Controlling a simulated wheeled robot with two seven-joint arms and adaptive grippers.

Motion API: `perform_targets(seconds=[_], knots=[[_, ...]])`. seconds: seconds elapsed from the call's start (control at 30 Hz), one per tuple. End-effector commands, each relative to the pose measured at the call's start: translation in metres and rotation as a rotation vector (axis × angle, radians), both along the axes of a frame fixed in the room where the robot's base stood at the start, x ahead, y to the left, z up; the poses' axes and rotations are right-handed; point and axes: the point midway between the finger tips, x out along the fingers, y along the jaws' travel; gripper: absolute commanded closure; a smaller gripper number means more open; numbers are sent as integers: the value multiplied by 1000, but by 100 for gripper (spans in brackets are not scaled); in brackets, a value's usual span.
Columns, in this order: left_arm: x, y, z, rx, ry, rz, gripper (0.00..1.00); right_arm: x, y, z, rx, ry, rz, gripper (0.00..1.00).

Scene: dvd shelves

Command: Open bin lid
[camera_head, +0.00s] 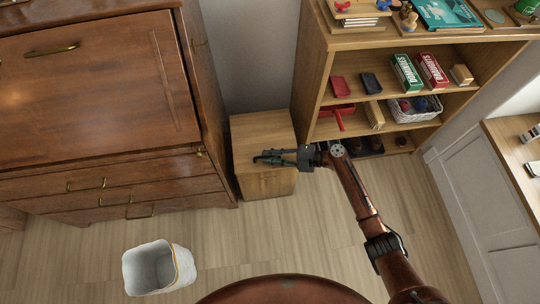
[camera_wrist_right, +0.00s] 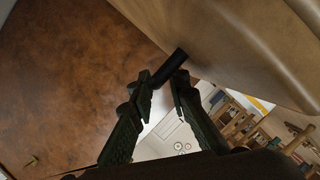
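A wooden box (camera_head: 264,183), which may be the bin, stands on the floor between the cabinet and the shelf; its flat top is closed. My right gripper (camera_head: 263,157) is over its top, fingers pointing left. In the right wrist view, the fingertips (camera_wrist_right: 164,82) are apart, with a short dark bar (camera_wrist_right: 169,67) at them beside a tan surface (camera_wrist_right: 235,40). I cannot tell if the fingers press on the bar. A white open container (camera_head: 131,273), with no lid visible, stands on the floor at lower left. My left gripper is not in view.
A large brown cabinet (camera_head: 95,100) with drawers stands left of the box. A wooden shelf (camera_head: 311,70) with games and a basket (camera_head: 415,115) stands right of it. A white-fronted counter (camera_head: 480,190) is at far right. Floor in front of the box is free.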

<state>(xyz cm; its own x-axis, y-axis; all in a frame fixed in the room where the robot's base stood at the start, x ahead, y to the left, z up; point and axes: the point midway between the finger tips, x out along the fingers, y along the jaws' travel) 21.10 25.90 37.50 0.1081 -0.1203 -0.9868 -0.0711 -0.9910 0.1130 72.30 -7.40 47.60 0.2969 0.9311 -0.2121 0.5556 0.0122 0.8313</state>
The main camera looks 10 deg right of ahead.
Motion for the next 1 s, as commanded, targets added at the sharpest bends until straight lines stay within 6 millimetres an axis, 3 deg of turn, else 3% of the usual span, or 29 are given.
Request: perform_targets(seconds=[0.23, 0.5, 1.0], knots=[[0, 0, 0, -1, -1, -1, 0, 0, 0, 0, -1, 0, -3, 84], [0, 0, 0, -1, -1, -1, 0, 0, -1, 0, -1, 1, -3, 100], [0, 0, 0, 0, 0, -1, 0, 0, -1, 0, -1, 1, -3, 100]])
